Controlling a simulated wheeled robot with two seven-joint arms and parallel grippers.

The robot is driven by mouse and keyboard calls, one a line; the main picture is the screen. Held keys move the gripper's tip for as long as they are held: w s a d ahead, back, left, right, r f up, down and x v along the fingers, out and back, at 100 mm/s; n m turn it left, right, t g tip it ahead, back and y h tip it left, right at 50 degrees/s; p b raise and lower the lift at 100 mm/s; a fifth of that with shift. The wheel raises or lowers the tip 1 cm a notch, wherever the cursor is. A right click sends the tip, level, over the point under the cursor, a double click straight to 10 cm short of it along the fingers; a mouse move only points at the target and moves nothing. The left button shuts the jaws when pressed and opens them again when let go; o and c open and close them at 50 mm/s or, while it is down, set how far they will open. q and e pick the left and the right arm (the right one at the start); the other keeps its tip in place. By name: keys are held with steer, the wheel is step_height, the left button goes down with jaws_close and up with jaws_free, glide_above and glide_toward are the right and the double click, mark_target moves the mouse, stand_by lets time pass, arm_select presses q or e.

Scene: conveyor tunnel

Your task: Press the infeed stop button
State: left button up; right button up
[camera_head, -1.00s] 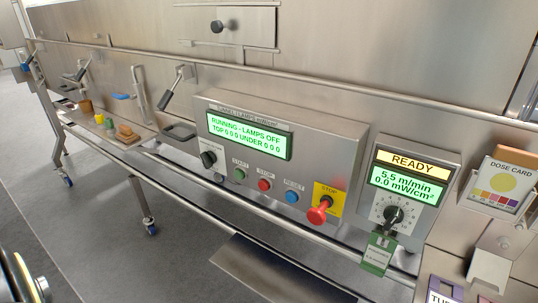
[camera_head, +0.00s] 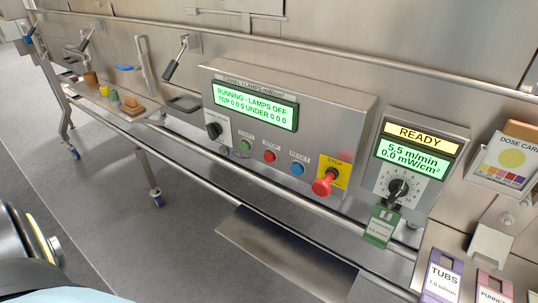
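A grey control panel (camera_head: 345,115) is fixed to the steel tunnel side. It carries a large red mushroom button (camera_head: 322,188) on a yellow plate marked STOP (camera_head: 335,171). A smaller flat red button (camera_head: 269,157), labelled STOP, sits between a green START button (camera_head: 246,146) and a blue RESET button (camera_head: 297,169). No label reading infeed is legible, so I cannot tell which stop button is meant. The panel display (camera_head: 256,108) reads "RUNNING - LAMPS OFF". Neither gripper is in view; nothing touches the buttons.
A second box shows READY (camera_head: 422,137) and 5.5 m/min, with a black dial (camera_head: 398,188) and green tag (camera_head: 381,227) below. Rails run along the front. A steel plate (camera_head: 285,262) lies low. Cards marked TUBS (camera_head: 441,279) and DOSE CARD (camera_head: 508,162) are right.

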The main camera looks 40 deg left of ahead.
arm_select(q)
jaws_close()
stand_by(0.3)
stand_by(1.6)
